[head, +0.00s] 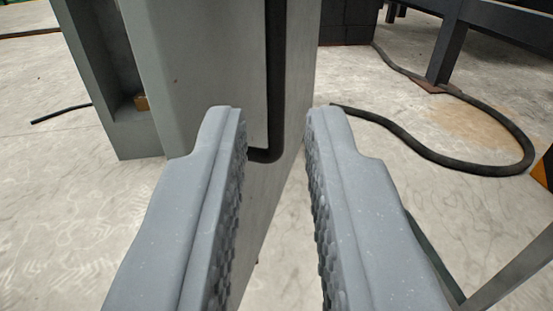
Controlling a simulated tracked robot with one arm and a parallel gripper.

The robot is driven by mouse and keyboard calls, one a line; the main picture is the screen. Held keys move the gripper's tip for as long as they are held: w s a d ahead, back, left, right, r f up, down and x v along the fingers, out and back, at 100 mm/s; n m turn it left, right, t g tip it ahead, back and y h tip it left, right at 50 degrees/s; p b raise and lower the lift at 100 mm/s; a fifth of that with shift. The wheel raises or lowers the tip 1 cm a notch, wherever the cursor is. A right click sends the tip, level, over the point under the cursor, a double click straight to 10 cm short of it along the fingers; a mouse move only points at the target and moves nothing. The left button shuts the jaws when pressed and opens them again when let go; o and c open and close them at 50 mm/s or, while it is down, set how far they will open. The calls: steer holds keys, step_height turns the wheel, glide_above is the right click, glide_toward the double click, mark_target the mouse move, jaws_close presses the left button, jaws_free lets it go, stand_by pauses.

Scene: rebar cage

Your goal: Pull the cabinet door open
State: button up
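The grey cabinet door (205,70) stands upright in the upper middle of the head view, its lower part running down between my fingers. A black bar handle (276,70) runs down the door and bends at its lower end. The cabinet body (105,75) shows at left, with a recessed side and a small brass-coloured piece. The door appears to stand out at an angle from it, but how far it is open is hard to tell. My gripper (275,108) is open, its fingertips apart on either side of the handle's lower part in the picture. I see no contact with the handle.
A thick black hose (455,163) loops over the pale concrete floor (60,210) at right. A dark steel frame (447,45) stands at the upper right, and a dark block (345,22) is behind the door. A short dark rod (60,114) lies at left.

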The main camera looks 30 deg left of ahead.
steer(key=shift+s+d, duration=0.15)
steer(key=shift+s, duration=0.1)
jaws_close()
steer(key=shift+w, duration=0.1)
